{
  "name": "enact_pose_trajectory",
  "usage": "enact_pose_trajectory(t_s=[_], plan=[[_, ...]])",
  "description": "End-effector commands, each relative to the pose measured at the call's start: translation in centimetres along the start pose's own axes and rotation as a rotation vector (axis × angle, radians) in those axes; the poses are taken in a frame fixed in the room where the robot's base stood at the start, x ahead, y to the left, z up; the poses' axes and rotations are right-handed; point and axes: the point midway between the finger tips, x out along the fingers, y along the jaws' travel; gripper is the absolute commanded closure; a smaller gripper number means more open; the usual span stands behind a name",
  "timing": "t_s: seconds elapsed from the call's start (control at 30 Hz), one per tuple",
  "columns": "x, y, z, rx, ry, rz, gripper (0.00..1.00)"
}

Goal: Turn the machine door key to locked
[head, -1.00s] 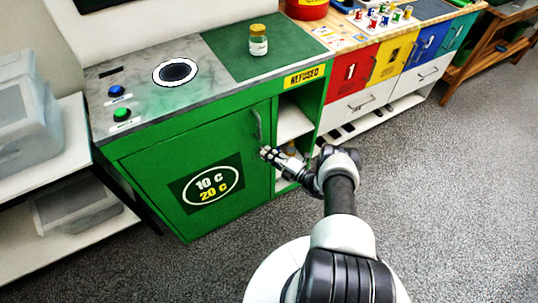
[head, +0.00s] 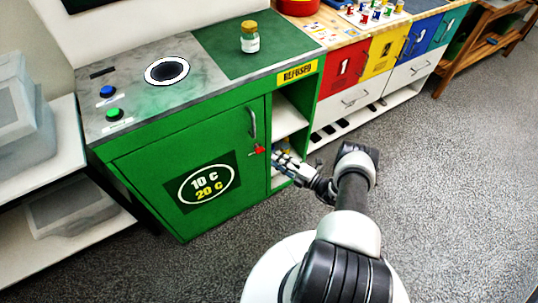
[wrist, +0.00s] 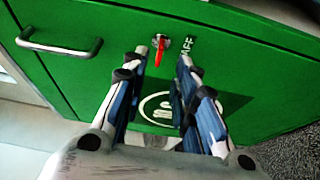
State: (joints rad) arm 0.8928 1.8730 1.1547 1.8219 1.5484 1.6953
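The red key (head: 258,149) sits in the lock of the green cabinet door (head: 150,180), below the door's upright handle (head: 252,122). In the wrist view the red key (wrist: 159,50) shows beyond the fingertips, between them in the picture. My gripper (head: 278,157) is to the right of the key in the head view, apart from it. In the wrist view its fingers (wrist: 163,60) are spread with nothing between them. The lettering beside the lock (wrist: 187,46) is partly covered by a finger.
A metal bar handle (wrist: 62,47) stands out from the door. An open shelf bay (head: 288,117) lies right of the door. A jar (head: 250,38) stands on the green mat (head: 222,55) on top. Grey floor (head: 430,160) is clear to the right.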

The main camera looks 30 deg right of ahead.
Motion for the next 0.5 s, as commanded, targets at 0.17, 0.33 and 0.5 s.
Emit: enact_pose_trajectory(t_s=[0.17, 0.33, 0.5], plan=[[-3.0, 0.0, 0.1, 0.000, -0.002, 0.000, 0.73], [-4.0, 0.0, 0.0, 0.000, 0.001, 0.000, 0.73], [-4.2, 0.0, -0.1, -0.001, 0.001, 0.000, 0.73]])
